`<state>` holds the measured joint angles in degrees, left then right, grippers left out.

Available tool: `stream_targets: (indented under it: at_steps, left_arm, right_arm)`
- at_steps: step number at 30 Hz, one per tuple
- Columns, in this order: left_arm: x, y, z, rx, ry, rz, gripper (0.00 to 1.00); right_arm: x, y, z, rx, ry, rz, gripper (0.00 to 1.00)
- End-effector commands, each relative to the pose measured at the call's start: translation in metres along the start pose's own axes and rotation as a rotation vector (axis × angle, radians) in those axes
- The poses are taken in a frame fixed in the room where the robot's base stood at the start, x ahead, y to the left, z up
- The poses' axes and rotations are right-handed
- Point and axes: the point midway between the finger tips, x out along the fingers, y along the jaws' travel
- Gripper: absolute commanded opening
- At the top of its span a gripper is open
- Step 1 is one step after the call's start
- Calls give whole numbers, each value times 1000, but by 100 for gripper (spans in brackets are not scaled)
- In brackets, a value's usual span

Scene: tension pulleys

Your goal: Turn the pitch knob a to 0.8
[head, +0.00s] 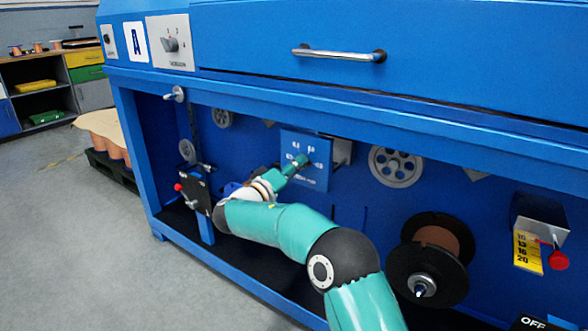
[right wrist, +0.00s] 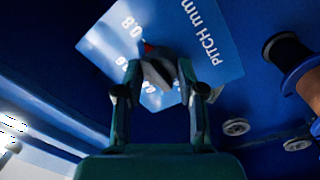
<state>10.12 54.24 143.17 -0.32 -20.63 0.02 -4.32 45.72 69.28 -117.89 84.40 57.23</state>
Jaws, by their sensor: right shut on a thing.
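The pitch knob (right wrist: 158,75) is a grey knob with a red mark at its upper end in the right wrist view. It sits on a blue plate (right wrist: 215,50) lettered "PITCH mm", with a 0.8 mark at the upper left. The red mark lies near the 0.8 side; its exact setting is unclear. My right gripper (right wrist: 165,72) is shut on the knob, one finger on each side. In the head view the plate (head: 318,178) is under the machine's beam, and my right gripper (head: 300,161) reaches it and hides the knob. My left gripper is not in view.
A black spool (head: 437,240) and a spoked pulley (head: 395,165) are to the right of the plate. A black bracket (head: 195,190) with a red-tipped lever stands to the left. The blue beam (head: 330,115) runs above my arm.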

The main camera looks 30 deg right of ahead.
Motion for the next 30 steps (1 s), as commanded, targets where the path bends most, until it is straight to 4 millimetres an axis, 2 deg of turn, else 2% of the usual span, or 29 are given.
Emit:
stream_targets:
  at_steps: [2, 3, 7, 8, 20, 26, 30]
  left_arm:
    - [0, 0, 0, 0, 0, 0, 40]
    - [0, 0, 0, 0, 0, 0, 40]
    - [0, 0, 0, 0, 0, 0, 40]
    - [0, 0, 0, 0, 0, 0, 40]
    - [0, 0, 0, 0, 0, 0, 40]
    - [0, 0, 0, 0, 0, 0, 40]
    - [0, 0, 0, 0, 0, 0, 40]
  right_arm:
    - [2, -3, 6, -6, -16, -1, 4]
    - [2, -3, 6, -6, -16, -1, 40]
    - [1, -3, 5, -5, -13, -1, 62]
    - [1, -2, 4, -5, -12, -2, 64]
    - [-5, -1, 1, -2, -5, -3, 64]
    - [-33, -2, 1, -4, -3, -5, 64]
    - [-62, -2, 1, -3, -2, -5, 64]
